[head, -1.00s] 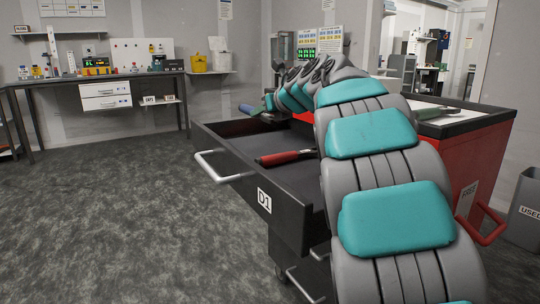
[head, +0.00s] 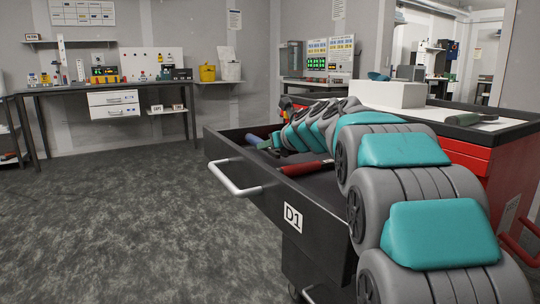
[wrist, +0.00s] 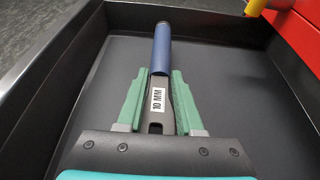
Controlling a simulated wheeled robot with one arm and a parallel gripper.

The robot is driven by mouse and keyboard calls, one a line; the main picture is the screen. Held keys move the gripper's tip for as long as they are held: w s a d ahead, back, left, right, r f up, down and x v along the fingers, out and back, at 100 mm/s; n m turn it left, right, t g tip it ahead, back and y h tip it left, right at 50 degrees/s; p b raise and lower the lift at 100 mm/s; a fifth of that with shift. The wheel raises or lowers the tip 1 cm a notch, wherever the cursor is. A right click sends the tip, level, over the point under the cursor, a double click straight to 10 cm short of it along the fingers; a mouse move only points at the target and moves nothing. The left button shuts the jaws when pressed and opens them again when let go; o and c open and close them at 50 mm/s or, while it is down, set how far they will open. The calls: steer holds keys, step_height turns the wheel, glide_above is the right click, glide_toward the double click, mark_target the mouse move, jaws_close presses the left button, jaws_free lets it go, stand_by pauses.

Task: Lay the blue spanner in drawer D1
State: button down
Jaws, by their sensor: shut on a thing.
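The blue spanner (wrist: 161,50) has a blue handle and a dark shank labelled 10 MM. My gripper (wrist: 160,95) is shut on its shank with green fingers. In the head view the blue handle (head: 256,141) and my gripper (head: 270,146) show at the far left inside of the open drawer D1 (head: 318,213). In the wrist view the spanner is over the drawer's dark floor (wrist: 105,75), inside its walls. I cannot tell whether it touches the floor. My arm hides part of the drawer in the head view.
A red-handled tool (head: 307,167) lies in the drawer, nearer its front. The red cabinet (head: 515,165) stands at right, with a white box (head: 387,94) and a green-handled tool (head: 475,119) on top. The wrist view shows bare drawer floor beside the spanner.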

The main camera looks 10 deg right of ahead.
steer(key=shift+f, duration=1)
steer(key=shift+f, duration=0.1)
steer(key=shift+f+b, duration=0.1)
steer(key=shift+b, duration=0.25)
steer(key=c, duration=0.5)
jaws_free()
steer(key=shift+c, duration=0.2)
steer(key=shift+r+p, duration=0.25)
steer(key=shift+p, duration=0.05)
steer(key=v, duration=1.2)
steer(key=shift+f, duration=0.1)
